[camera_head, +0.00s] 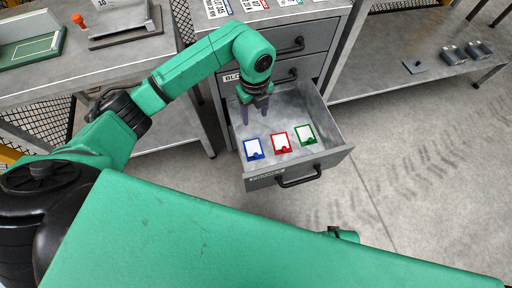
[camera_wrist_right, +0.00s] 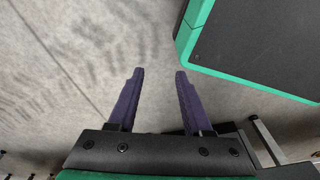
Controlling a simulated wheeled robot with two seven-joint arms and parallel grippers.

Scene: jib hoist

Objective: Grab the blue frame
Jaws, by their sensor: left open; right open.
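The blue frame (camera_head: 253,148) lies flat on the floor of the open drawer (camera_head: 318,167), at the left of a row of three. It has a white middle. The red frame (camera_head: 281,143) lies in the centre and the green frame (camera_head: 305,134) at the right. My left gripper (camera_head: 254,112) points down over the back left part of the drawer, behind the blue frame and apart from it. It is open and empty. My right gripper (camera_wrist_right: 157,72) is open and empty over bare floor in the right wrist view.
The drawer's walls and front handle (camera_head: 300,178) surround the frames. Shut drawers (camera_head: 290,72) stand behind. A bench (camera_head: 120,62) is at the left, and a low shelf (camera_head: 400,75) with small metal parts is at the right. The floor at the right is clear.

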